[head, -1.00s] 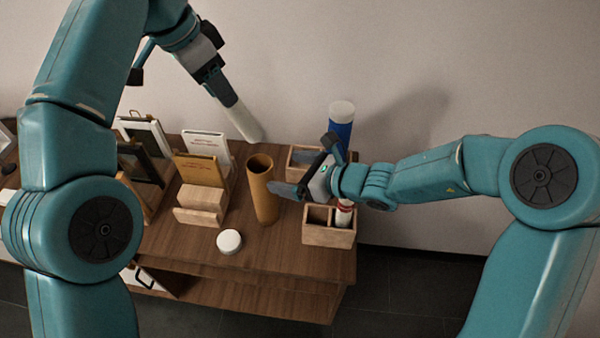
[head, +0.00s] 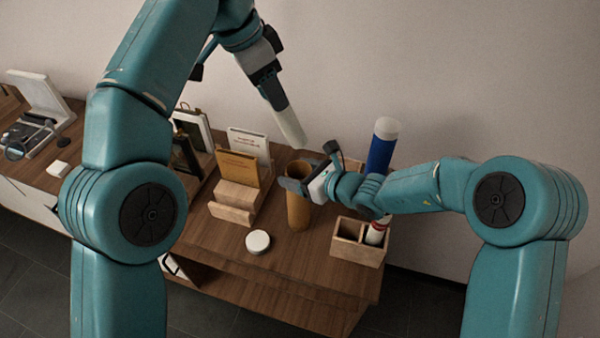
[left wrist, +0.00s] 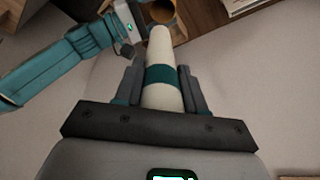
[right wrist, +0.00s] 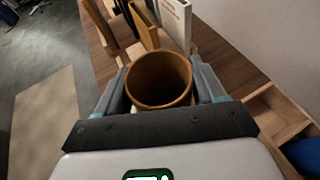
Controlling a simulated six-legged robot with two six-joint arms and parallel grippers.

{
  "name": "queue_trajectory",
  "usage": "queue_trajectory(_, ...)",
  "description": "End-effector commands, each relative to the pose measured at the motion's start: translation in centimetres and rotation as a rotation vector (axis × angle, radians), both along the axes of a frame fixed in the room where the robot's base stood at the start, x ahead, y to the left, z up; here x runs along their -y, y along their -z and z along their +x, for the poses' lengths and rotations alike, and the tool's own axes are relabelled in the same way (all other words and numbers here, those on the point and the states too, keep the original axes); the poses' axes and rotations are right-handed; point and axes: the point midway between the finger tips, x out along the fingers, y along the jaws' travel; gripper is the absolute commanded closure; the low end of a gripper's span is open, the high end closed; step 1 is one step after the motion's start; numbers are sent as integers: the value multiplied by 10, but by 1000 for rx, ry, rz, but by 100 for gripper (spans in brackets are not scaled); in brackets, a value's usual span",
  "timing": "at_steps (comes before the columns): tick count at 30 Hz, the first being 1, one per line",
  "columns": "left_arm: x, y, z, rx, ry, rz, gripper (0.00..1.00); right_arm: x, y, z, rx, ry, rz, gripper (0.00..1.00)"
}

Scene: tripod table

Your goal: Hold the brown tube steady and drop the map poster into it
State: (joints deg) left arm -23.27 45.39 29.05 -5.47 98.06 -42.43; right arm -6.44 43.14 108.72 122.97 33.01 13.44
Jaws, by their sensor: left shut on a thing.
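The map poster (head: 291,127) is a white roll with a teal band, which shows in the left wrist view (left wrist: 162,77). My left gripper (head: 276,100) is shut on it and holds it tilted, its free end just above the brown tube's mouth in the head view. I cannot tell whether it is directly over the opening. The brown tube (head: 299,212) stands upright on the table, open at the top. My right gripper (head: 305,183) is at the tube's upper part. In the right wrist view its fingers (right wrist: 161,82) are either side of the tube, apparently not closed on it.
A wooden holder with books (head: 233,203) stands left of the tube. A two-compartment wooden box (head: 357,251) with a red-and-white roll stands to the right, with a blue roll (head: 382,150) behind. A round white lid (head: 258,241) lies in front on the table (head: 290,275).

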Motion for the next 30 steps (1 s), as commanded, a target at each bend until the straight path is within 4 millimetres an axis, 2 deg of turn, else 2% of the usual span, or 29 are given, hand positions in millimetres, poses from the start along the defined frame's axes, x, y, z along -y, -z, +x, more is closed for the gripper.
queue_trajectory(1,0,0,0,0,0,0,100,0,0,0,0,0,0,54)
queue_trajectory(2,0,0,0,0,0,0,100,0,0,0,0,0,0,64)
queue_trajectory(8,0,3,0,0,0,1,100,0,0,0,0,0,-1,64)
queue_trajectory(30,0,56,0,-2,-1,0,100,0,0,0,0,0,-1,64)
